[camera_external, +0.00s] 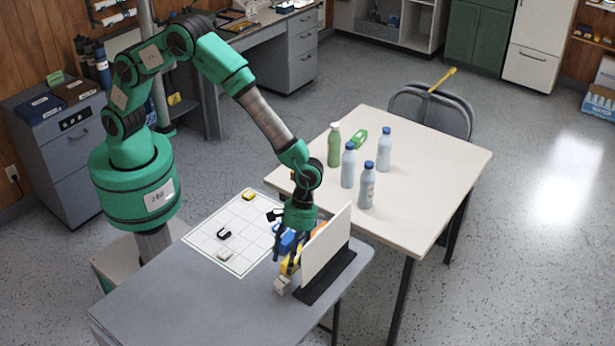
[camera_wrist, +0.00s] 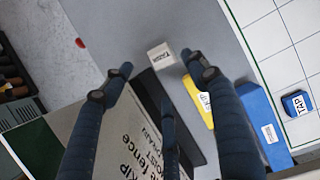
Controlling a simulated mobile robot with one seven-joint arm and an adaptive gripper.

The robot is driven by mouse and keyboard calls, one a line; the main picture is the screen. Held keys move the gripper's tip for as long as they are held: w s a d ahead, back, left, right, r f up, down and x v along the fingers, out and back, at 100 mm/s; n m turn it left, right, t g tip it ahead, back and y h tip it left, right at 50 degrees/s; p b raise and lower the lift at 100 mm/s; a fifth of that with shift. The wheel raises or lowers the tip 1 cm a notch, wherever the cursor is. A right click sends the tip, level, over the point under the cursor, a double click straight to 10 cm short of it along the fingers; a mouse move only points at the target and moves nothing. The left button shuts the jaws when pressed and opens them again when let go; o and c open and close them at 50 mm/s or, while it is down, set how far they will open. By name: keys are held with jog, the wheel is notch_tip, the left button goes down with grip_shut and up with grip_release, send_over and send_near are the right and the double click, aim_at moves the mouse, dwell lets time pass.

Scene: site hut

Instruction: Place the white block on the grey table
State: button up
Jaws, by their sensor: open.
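The white block (camera_external: 283,285) is at the grey table's (camera_external: 215,305) front right, by the near end of the black-based white panel. In the wrist view the white block (camera_wrist: 160,56), with small lettering, lies between and just beyond my fingertips. My gripper (camera_external: 288,268) points down beside the panel; in the wrist view its fingers (camera_wrist: 158,65) are spread, with a gap to the block's left. The block appears to rest on the grey surface, though exact contact is unclear. A yellow block (camera_wrist: 199,100) and a blue block (camera_wrist: 264,124) lie beside my right finger.
The upright white panel (camera_external: 327,245) stands close to my gripper's right. A white gridded mat (camera_external: 207,240) holds several small blocks. Bottles (camera_external: 367,185) stand on the cream table (camera_external: 440,165) behind. The grey table's front left is clear.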

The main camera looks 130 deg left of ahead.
jog(key=shift+p+v, duration=0.6)
jog(key=shift+v, duration=2.2)
jog(key=s+d+r+m+t+y, duration=0.1)
jog(key=s+r+m, duration=0.2)
jog(key=s+r, duration=0.45)
jog(key=s+d+r+m, duration=0.1)
jog(key=s+r+m, duration=0.3)
jog(key=r, duration=0.6)
jog(key=s+d+r+m+t+y, duration=0.1)
jog(key=s+r+m, duration=0.1)
jog(key=s+r, duration=0.6)
jog(key=s+r+m+t, duration=0.1)
jog(key=s+r+m, duration=0.1)
jog(key=s, duration=0.7)
jog(key=s+r+m+t+y, duration=0.1)
jog(key=s+r+m, duration=0.2)
jog(key=s, duration=0.6)
jog(key=s+r+m+t+y, duration=0.1)
jog(key=s+r+m, duration=0.2)
jog(key=s, duration=0.6)
jog(key=m, duration=0.2)
jog(key=shift+a+r+m, duration=0.25)
jog(key=shift+a+m, duration=0.1)
jog(key=shift+m, duration=0.05)
